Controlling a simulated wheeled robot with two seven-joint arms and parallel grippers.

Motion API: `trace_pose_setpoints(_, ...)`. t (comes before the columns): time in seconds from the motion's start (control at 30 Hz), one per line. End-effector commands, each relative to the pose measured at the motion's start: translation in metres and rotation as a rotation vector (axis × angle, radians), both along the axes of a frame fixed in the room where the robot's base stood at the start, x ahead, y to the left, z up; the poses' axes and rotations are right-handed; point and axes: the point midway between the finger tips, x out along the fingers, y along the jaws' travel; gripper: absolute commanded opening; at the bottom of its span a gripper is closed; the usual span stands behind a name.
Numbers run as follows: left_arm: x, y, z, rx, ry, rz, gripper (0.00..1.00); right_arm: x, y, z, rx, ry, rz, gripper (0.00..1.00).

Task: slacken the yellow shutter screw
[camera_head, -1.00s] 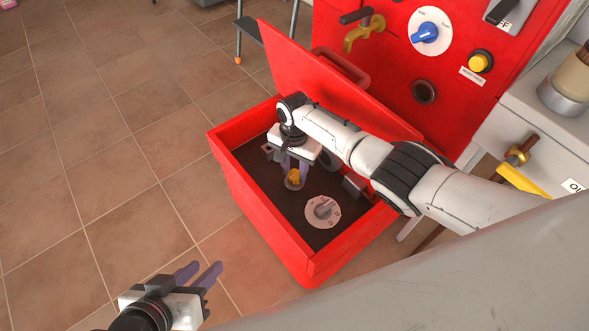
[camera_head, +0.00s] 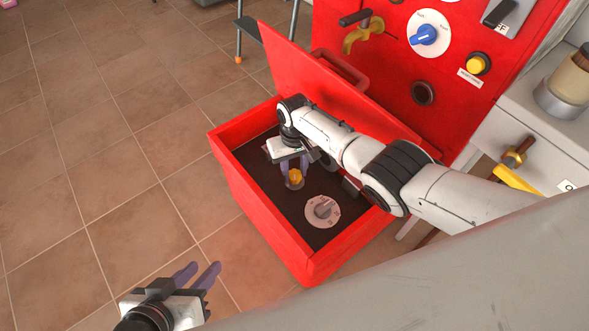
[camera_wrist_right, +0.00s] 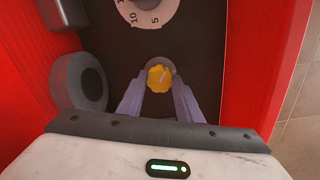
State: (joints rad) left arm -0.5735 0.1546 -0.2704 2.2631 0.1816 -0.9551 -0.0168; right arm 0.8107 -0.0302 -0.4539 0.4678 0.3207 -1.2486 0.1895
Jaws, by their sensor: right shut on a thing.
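The yellow shutter screw (camera_head: 295,176) is a small knob on a grey round base, on the dark floor inside the open red box. In the right wrist view the yellow screw (camera_wrist_right: 160,78) sits between the two purple fingertips. My right gripper (camera_head: 294,172) reaches down into the box and is shut on the screw; it also shows in the right wrist view (camera_wrist_right: 159,88). My left gripper (camera_head: 203,272) is at the bottom left, outside the box, with its purple fingers apart and empty.
A grey-white numbered dial (camera_head: 322,210) lies near the screw in the box. The box's red lid (camera_head: 312,85) stands open behind my right arm. A red panel (camera_head: 395,60) with a blue knob (camera_head: 424,35) and yellow button (camera_head: 477,65) stands behind. Tiled floor is free at left.

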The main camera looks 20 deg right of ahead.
Motion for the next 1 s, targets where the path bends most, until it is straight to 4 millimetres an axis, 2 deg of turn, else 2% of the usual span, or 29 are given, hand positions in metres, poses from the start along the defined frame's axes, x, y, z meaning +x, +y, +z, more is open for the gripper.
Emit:
trace_pose_setpoints(0.6, 0.0002, 0.0010, 0.0003, -0.001, -0.001, 0.007, 0.31, 0.0002, 0.0005, 0.0003, 0.001, 0.000, 0.574, 0.10)
trace_pose_setpoints(1.0, 0.0013, 0.0013, 0.0008, 0.000, -0.004, 0.006, 0.31, 0.0002, 0.0006, 0.0003, 0.000, -0.001, 0.823, 0.10)
